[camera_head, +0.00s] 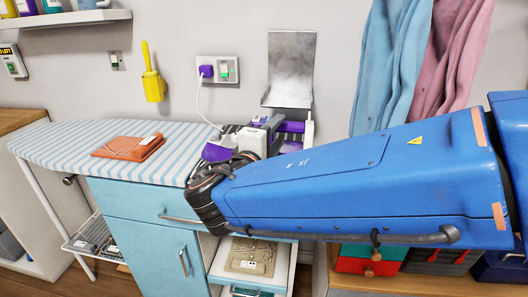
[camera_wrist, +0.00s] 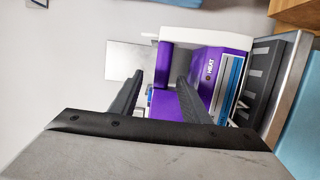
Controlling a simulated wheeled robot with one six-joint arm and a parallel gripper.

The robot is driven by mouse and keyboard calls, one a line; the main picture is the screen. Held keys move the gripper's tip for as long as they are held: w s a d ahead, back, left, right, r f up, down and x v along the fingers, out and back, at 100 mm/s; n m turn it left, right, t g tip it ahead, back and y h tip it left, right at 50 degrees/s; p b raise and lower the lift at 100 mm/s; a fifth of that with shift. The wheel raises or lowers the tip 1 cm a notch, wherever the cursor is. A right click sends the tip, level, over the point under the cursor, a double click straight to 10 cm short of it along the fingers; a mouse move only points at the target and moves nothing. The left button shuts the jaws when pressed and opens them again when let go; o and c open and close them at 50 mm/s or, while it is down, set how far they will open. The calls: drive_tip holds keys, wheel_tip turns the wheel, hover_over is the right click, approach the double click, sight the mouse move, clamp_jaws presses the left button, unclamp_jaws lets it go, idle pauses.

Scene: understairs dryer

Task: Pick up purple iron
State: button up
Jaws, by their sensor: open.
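The purple iron (camera_wrist: 205,65) has a white part and a "HEAT" label, and it fills the middle right of the wrist view. In the head view a purple part of it (camera_head: 292,127) shows at the right end of the striped ironing board (camera_head: 60,142), mostly hidden behind my arm. My gripper (camera_wrist: 158,82) is open, with one dark finger in front of the iron's purple body and the other to its left. In the head view my gripper (camera_head: 268,128) is beside the iron; whether it touches is unclear.
A metal plate (camera_head: 291,68) stands upright behind the iron. A purple plug (camera_head: 206,71) with a white cord is in the wall socket. Blue and pink cloths (camera_head: 395,60) hang at the right.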

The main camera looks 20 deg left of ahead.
sight(280, 128)
drive_tip(key=shift+w+a+f, duration=0.15)
drive_tip(key=shift+w, duration=2.5)
clamp_jaws()
